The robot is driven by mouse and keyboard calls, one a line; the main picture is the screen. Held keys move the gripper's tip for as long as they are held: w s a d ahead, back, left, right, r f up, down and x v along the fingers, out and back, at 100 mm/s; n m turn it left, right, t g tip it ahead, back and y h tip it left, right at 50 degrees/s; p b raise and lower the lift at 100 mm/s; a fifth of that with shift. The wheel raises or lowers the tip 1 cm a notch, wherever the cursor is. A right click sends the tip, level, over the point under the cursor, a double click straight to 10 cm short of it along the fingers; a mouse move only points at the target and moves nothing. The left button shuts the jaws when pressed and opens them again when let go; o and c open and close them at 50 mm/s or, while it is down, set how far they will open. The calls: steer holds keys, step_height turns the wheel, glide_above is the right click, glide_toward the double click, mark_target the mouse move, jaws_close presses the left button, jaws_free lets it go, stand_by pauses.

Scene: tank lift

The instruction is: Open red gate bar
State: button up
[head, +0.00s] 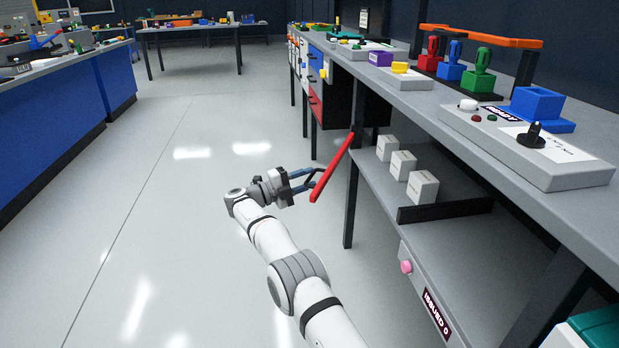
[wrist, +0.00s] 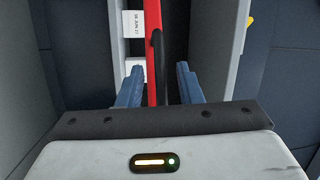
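The red gate bar (head: 333,168) slants out from a dark post at the front of the shelf under the right workbench. Its free end points down and left. My gripper (head: 314,178) is at the bar's outer part. In the wrist view the red bar (wrist: 153,65) runs between my two blue fingers (wrist: 158,76), with a visible gap on each side. A black handle-like part (wrist: 158,55) lies along the bar. The fingers are open and not closed on it. I cannot tell how deep the bar sits between them.
A workbench (head: 460,100) with colored blocks and a control panel is above. A drawer with a pink knob (head: 406,267) is below. The floor (head: 180,200) to the left is clear.

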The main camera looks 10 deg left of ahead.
steer(key=v, duration=0.6)
steer(key=shift+a+p, duration=0.25)
steer(key=shift+p, duration=0.2)
steer(key=shift+s, duration=0.15)
steer(key=shift+c, duration=0.5)
